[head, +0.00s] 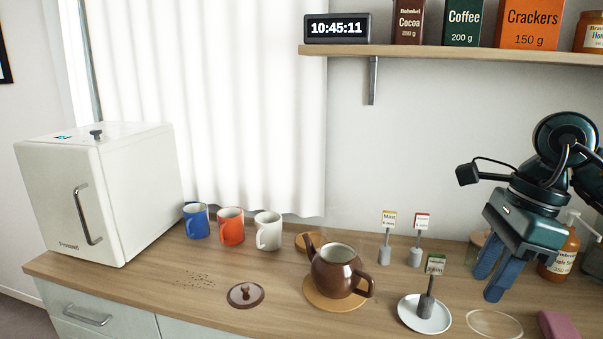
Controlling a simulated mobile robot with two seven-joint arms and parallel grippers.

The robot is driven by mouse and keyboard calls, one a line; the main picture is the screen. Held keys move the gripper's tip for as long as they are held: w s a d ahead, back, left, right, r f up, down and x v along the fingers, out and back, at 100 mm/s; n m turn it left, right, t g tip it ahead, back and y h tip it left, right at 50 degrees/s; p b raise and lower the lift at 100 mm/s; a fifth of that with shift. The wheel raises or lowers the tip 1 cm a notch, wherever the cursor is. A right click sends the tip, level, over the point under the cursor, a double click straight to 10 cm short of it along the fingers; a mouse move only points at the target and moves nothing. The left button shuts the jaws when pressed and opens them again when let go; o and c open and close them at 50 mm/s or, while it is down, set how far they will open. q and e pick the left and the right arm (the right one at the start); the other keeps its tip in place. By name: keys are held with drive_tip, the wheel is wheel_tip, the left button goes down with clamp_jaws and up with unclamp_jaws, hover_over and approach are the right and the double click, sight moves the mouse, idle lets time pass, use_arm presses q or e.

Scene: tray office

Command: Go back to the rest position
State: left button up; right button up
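My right gripper (486,286) hangs over the right end of the wooden counter, in from the right edge of the head view. Its two blue fingers point down and are apart, with nothing seen between them. It is to the right of the white saucer (409,313), on which a small tag holder (426,304) with a green label stands. The gripper partly hides a glass jar (474,252) and is left of a brown syrup bottle (566,254). My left gripper is not in view.
A brown teapot (333,268) without its lid stands on a round mat; the lid (245,294) lies left of it. Three mugs (231,226) stand by a white mini fridge (105,195). Two more tag holders (387,252) stand behind. A shelf (450,52) hangs above.

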drive_tip(key=s+a+f+m+y+p, duration=0.1)
drive_tip(key=s+a+m+y+p, duration=0.2)
drive_tip(key=a+m+y, duration=1.25)
drive_tip(key=w+f+m+t+h+p, duration=0.15)
drive_tip(key=f+m+t+h, duration=0.35)
drive_tip(key=m+t, duration=0.5)
drive_tip(key=w+f+m+t+h, duration=0.3)
drive_tip(key=f+m+t, duration=0.4)
drive_tip(key=m, duration=0.5)
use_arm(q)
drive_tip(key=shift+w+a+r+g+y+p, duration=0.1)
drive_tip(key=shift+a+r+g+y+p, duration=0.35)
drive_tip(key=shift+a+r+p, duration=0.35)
use_arm(e)
drive_tip(key=s+d+f+m+g+h, duration=0.2)
drive_tip(key=s+f+m, duration=0.3)
drive_tip(key=f, duration=0.4)
drive_tip(key=s+d+f+m+g+h, duration=0.2)
drive_tip(key=s+f+m+g+h, duration=0.2)
drive_tip(key=s+f+m, duration=0.2)
wheel_tip(320, 180, down, 4)
drive_tip(key=shift+s+r+g+h, duration=0.1)
drive_tip(key=shift+s+g+h, duration=0.25)
drive_tip(key=shift+s, duration=0.7)
